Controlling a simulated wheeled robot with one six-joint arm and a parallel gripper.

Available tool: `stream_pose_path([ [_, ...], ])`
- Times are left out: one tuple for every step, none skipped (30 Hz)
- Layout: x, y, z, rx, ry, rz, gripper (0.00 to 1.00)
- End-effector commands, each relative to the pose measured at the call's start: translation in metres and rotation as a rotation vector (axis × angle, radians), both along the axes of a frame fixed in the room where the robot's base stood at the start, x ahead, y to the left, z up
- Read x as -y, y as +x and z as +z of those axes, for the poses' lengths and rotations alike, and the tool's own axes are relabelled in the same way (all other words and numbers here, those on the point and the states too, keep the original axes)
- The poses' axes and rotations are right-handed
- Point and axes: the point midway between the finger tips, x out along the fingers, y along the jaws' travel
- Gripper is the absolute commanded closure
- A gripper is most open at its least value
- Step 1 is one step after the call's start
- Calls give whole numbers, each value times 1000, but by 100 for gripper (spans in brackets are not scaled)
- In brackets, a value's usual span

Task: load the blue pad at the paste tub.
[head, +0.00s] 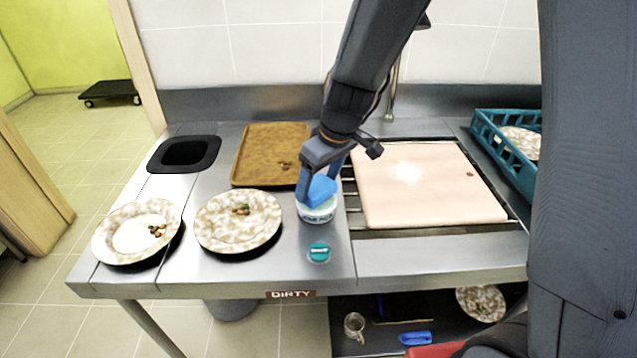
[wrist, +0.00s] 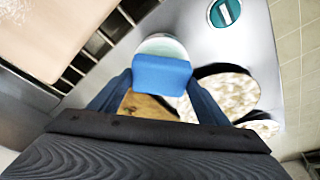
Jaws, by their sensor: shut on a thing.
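The blue pad (head: 320,189) is held between the fingers of my gripper (head: 322,182), which is shut on it. In the wrist view the blue pad (wrist: 161,74) sits between both fingertips (wrist: 160,85). The paste tub (head: 316,213) is a small pale round tub with a label, standing on the steel counter. The pad is right at the tub's top and covers part of its opening. In the wrist view the tub's rim (wrist: 162,46) shows past the pad. I cannot tell whether the pad touches the paste. A teal lid (head: 319,252) lies on the counter in front of the tub.
Two plates with food scraps (head: 238,221) (head: 138,231) stand to the left. A brown tray (head: 270,155) lies behind, beside a black-rimmed opening (head: 184,153). A pale board (head: 425,184) lies over the sink at right, with a teal rack (head: 505,150) beyond.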

Motion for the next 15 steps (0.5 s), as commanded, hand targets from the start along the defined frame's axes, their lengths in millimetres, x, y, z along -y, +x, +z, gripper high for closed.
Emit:
stream_pose_path([
  [0, 0, 6, 1, 0, 0, 48],
  [0, 0, 9, 1, 0, -1, 48],
  [0, 0, 12, 1, 0, -1, 48],
  [0, 0, 14, 2, 1, -1, 48],
  [0, 0, 16, 2, 1, -2, 48],
  [0, 0, 19, 2, 1, -2, 48],
  [0, 0, 21, 2, 1, -2, 48],
  [0, 0, 23, 2, 1, -2, 48],
  [0, 0, 26, 1, 0, -2, 48],
  [0, 0, 28, 1, 0, -1, 48],
  [0, 0, 30, 1, 0, -1, 48],
  [0, 0, 33, 1, 0, -1, 48],
  [0, 0, 36, 1, 0, 0, 48],
  [0, 0, 38, 2, 1, 0, 48],
  [0, 0, 41, 2, 1, 0, 48],
])
